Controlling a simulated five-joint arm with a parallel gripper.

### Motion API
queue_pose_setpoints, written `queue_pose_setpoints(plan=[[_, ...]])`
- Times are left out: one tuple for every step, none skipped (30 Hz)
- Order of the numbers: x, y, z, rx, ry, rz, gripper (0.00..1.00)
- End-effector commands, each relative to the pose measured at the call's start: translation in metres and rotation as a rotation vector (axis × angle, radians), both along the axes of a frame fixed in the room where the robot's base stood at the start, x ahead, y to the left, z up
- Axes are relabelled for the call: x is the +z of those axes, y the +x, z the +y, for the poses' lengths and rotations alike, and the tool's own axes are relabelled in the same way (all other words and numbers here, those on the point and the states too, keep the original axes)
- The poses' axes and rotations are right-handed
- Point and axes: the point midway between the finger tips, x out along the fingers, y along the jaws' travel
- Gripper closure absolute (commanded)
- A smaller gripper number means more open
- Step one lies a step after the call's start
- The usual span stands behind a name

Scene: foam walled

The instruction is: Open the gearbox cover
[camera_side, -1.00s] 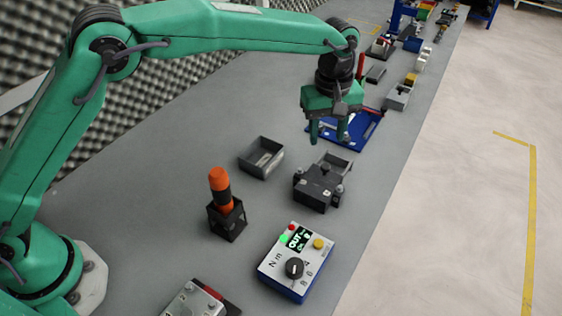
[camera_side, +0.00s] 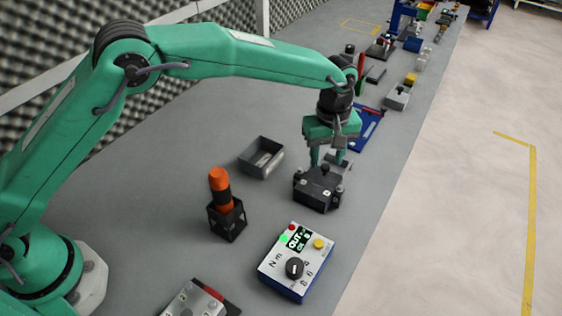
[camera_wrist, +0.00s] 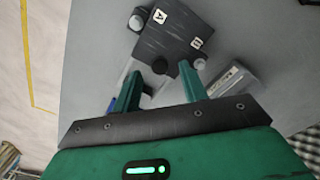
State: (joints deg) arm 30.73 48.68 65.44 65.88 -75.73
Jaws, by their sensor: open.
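The gearbox shows as a dark block (camera_side: 318,190) on the bench, with knobs or bolts at its corners. In the wrist view the dark block (camera_wrist: 168,40) carries white labels, one reading A, and round knobs near its edges. A lighter grey part lies at its far side, partly hidden by my fingers. My gripper (camera_side: 324,164) points down just above and behind the block. Its two green fingers (camera_wrist: 158,80) are apart, with nothing clearly held between them. I cannot tell whether a finger touches the block.
An open grey tray (camera_side: 262,158) stands left of the block. An orange-handled tool (camera_side: 220,190) stands in a black holder. A control box (camera_side: 296,262) with a dial is in front. A blue fixture (camera_side: 368,128) and other parts lie behind. Bare bench lies at left.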

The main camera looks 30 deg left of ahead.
Motion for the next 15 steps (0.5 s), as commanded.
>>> queue_pose_setpoints(plan=[[-0.006, 0.000, 0.000, 0.000, 0.001, 0.003, 0.57], [-0.008, 0.000, 0.000, 0.000, 0.001, 0.002, 0.57], [-0.011, 0.000, 0.000, 0.000, 0.001, 0.001, 0.57], [-0.013, 0.000, 0.000, 0.000, 0.001, 0.001, 0.57], [-0.014, 0.000, 0.000, 0.000, 0.001, 0.001, 0.57], [-0.016, 0.000, 0.000, 0.000, 0.001, 0.001, 0.57], [-0.017, 0.000, 0.000, 0.000, 0.001, 0.001, 0.57], [-0.017, 0.000, 0.000, 0.000, 0.001, 0.001, 0.57], [-0.018, 0.000, 0.000, 0.000, 0.001, 0.001, 0.57], [-0.018, 0.000, 0.000, 0.000, 0.001, 0.001, 0.57], [-0.018, 0.000, 0.000, 0.000, 0.001, 0.001, 0.57], [-0.018, 0.000, 0.000, 0.000, 0.000, 0.000, 0.57], [-0.018, 0.000, 0.000, 0.000, 0.000, 0.000, 0.57], [-0.018, 0.000, 0.000, 0.000, 0.000, 0.000, 0.57], [-0.018, 0.000, 0.000, 0.000, 0.000, 0.000, 0.57]])
